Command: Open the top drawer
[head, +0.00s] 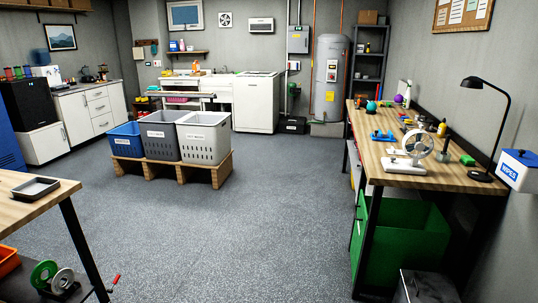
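A white cabinet (78,118) stands against the left wall, with a stack of drawers between two doors. Its top drawer (96,93) appears shut, with a small dark handle. The lower drawers (99,108) below it also appear shut. All are small and far off in the head view. Neither of my grippers is in view. The frames do not show which drawer the task names.
Blue, grey and white baskets (161,135) stand on a wooden pallet (222,172) mid-room. A table (30,205) is at left front. A long workbench (380,166) with a green bin (400,235) runs along the right.

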